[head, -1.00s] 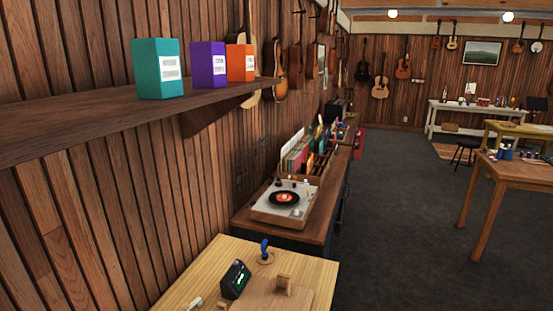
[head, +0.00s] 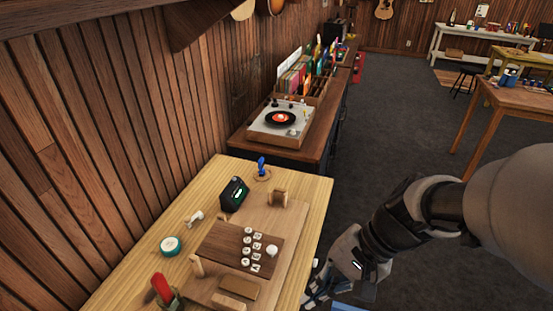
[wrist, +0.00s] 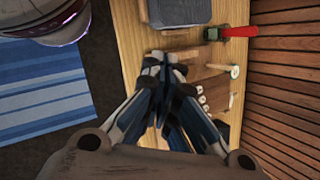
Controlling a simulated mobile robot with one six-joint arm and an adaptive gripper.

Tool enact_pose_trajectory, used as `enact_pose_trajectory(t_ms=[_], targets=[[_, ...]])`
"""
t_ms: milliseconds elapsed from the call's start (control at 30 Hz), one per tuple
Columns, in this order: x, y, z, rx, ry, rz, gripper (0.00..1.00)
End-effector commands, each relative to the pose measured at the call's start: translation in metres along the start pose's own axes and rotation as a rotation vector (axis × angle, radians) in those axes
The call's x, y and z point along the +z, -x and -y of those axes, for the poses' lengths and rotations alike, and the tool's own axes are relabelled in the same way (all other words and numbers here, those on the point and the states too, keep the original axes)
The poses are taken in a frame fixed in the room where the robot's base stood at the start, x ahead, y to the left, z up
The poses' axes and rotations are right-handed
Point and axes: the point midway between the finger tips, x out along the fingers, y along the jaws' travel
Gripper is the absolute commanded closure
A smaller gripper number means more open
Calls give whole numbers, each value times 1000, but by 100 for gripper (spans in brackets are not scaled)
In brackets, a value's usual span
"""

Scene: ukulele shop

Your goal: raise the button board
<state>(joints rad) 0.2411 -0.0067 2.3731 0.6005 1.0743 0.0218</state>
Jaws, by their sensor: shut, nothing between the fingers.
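The button board (head: 225,250) is a dark brown wooden panel with several white buttons and white labels. It lies flat on a lighter wooden base (head: 285,232) on the pale wooden table (head: 190,222). In the wrist view some of its white buttons (wrist: 205,100) show just right of my fingers, and the rest is largely hidden behind them. My gripper (head: 318,285) is at the table's right edge in the head view, right of the board and apart from it. In the wrist view my gripper (wrist: 164,62) has its fingertips together and empty.
Small wooden blocks (head: 279,198) stand around the board. A dark device with a green display (head: 234,194), a teal roll (head: 171,246), a red-handled clamp (head: 163,289) and a blue-handled tool (head: 262,168) are on the table. A turntable (head: 281,121) stands beyond; carpet lies right.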

Motion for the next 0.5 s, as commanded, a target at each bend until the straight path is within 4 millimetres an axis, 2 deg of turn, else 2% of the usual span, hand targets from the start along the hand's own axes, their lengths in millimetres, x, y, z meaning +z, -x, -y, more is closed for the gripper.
enact_pose_trajectory(t_ms=[33,267,500], targets=[[-12,-14,0,-41,-88,59,100],[-70,-63,10,-267,-478,271,100],[-141,-114,-3,-501,-864,425,100]])
